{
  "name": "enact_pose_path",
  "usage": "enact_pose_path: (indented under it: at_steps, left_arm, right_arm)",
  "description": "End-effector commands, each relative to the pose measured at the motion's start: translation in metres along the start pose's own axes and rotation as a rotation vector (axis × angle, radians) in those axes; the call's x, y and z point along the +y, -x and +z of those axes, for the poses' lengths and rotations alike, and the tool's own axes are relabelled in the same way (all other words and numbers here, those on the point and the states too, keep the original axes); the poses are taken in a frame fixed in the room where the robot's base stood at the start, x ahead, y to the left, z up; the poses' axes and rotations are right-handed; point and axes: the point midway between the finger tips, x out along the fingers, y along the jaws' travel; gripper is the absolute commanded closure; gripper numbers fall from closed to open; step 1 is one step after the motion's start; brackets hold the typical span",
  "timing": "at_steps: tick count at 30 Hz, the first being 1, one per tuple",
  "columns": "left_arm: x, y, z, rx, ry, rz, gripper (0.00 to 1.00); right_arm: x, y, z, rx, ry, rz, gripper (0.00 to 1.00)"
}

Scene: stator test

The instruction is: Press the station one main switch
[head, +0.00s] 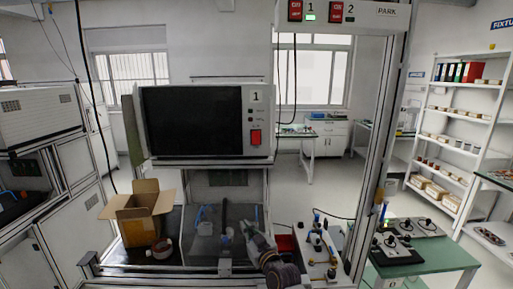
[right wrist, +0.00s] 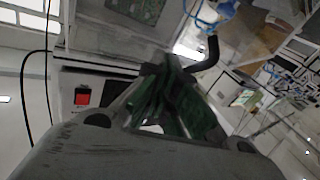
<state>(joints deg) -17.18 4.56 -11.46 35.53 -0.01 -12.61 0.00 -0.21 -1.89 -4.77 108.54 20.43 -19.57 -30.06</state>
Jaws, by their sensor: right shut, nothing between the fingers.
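A red switch (head: 255,137) sits on the right panel of a white box with a dark screen (head: 193,121), below a label "1". A red switch also shows on a pale panel at the left of the right wrist view (right wrist: 82,96). On the overhead beam, another red switch (head: 295,10) stands beside a "1", with a lit green indicator (head: 310,17) near it. My right gripper (head: 250,232) is shut and empty, low over the bench, below the box and apart from the switches. Its fingers show in the right wrist view (right wrist: 172,75). My left gripper is not in view.
A second red switch (head: 336,12) is marked "2" on the beam. An open cardboard box (head: 137,222) and a tape roll (head: 162,247) are at the left of the bench. A white fixture plate (head: 318,252) is right of my gripper. An upright post (head: 379,130) stands farther right.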

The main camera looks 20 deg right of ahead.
Motion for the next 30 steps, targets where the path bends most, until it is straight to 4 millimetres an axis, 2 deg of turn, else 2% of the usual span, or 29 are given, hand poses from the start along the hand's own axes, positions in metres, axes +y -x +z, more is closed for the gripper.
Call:
enact_pose_path:
  at_steps: [6, 15, 24, 30]
  left_arm:
    - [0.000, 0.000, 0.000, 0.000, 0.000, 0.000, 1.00]
    - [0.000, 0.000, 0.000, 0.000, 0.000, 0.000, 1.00]
    - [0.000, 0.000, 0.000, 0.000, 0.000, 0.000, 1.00]
    - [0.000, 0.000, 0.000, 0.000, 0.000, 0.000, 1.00]
  right_arm:
    - [0.018, -0.023, -0.040, 0.145, 0.008, 0.075, 1.00]
    - [0.045, -0.044, -0.091, 0.328, 0.017, 0.200, 1.00]
    - [0.074, -0.055, -0.139, 0.488, 0.017, 0.349, 1.00]
    - [0.091, -0.056, -0.162, 0.566, 0.015, 0.443, 1.00]
